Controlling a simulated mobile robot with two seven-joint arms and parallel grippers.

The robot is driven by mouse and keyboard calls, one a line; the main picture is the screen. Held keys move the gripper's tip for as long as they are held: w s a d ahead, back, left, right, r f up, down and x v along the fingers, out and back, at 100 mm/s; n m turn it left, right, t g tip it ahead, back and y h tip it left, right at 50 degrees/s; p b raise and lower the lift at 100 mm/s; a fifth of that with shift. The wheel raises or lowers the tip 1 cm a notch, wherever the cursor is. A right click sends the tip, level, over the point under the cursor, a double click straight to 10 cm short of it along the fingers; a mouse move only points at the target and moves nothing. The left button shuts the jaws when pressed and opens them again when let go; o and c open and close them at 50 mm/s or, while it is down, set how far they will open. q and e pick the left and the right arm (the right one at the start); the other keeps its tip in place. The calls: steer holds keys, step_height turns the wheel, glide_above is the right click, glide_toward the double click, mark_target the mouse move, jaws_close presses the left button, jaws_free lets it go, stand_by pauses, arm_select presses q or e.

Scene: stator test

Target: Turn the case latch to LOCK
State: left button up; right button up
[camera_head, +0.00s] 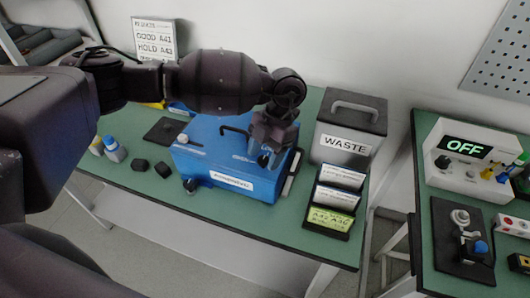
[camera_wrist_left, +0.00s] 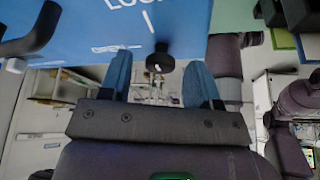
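The blue case (camera_head: 222,165) stands on the green table, with a white label on its front and a black handle (camera_head: 235,130) on top. My left gripper (camera_head: 266,152) is over the right part of the case, pointing down. In the left wrist view its two blue fingers (camera_wrist_left: 160,78) are apart. A black knob, the latch (camera_wrist_left: 160,58), shows in the gap near the fingertips; I cannot tell whether they touch it. A white mark and part of the word LOCK (camera_wrist_left: 130,3) are on the blue surface beside it. In the head view the gripper hides the latch.
A grey WASTE box (camera_head: 350,125) and a rack of label cards (camera_head: 335,200) stand right of the case. Small black blocks (camera_head: 150,168) and bottles (camera_head: 113,150) are at left. A second table with an OFF tester (camera_head: 465,160) is at far right.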

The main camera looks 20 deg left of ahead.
steer(key=shift+s+f, duration=0.15)
steer(key=shift+s, duration=0.05)
arm_select(q)
steer(key=shift+w+d+r, duration=0.1)
steer(key=shift+w+r, duration=0.05)
steer(key=shift+r, duration=0.3)
steer(key=v, duration=0.9)
steer(key=shift+w+r, duration=0.15)
steer(key=shift+r, duration=0.25)
arm_select(e)
steer(key=shift+w, duration=0.3)
steer(key=shift+s+f, duration=0.1)
steer(key=shift+s, duration=0.2)
